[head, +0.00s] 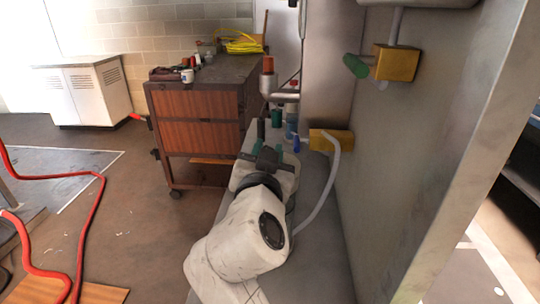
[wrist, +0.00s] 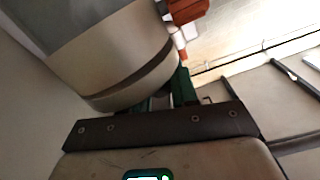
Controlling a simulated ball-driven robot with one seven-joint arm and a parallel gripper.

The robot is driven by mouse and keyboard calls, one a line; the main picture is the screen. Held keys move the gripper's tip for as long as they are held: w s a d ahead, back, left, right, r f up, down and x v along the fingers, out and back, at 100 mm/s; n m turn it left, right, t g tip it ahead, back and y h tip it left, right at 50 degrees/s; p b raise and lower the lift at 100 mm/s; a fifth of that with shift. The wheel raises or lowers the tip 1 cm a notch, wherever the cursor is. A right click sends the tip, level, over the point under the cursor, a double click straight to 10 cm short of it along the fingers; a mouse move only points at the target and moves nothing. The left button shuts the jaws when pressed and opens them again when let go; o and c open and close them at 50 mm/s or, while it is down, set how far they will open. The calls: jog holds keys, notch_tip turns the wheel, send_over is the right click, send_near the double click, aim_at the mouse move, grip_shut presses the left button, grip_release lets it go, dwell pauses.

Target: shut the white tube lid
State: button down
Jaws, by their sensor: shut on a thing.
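A white tube (head: 323,195) curves down from a brass-coloured block (head: 330,141) on the grey panel to the counter. A blue piece (head: 296,143) sticks out to the left of the block. I cannot pick out a lid for certain. My gripper (head: 269,124) reaches over the counter, left of the block, its green fingers pointing away from me. In the wrist view my gripper (wrist: 162,97) has its fingers close together behind a large beige cylinder (wrist: 105,60). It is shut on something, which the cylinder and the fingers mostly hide.
A second brass block (head: 396,63) with a green handle (head: 355,66) is higher on the panel. A brown wooden cabinet (head: 205,120) stands left of the counter (head: 325,265). Red hoses (head: 88,220) lie on the floor.

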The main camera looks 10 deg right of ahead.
jog(key=shift+a+f, duration=0.2)
dwell(0.3)
jog(key=c, duration=0.9)
grip_release()
jog(key=shift+s+a+f, duration=0.1)
jog(key=shift+s, duration=0.4)
jog(key=v, duration=1)
jog(key=shift+w+a+r+b, duration=0.1)
jog(key=shift+r+b, duration=0.15)
jog(key=shift+b, duration=0.15)
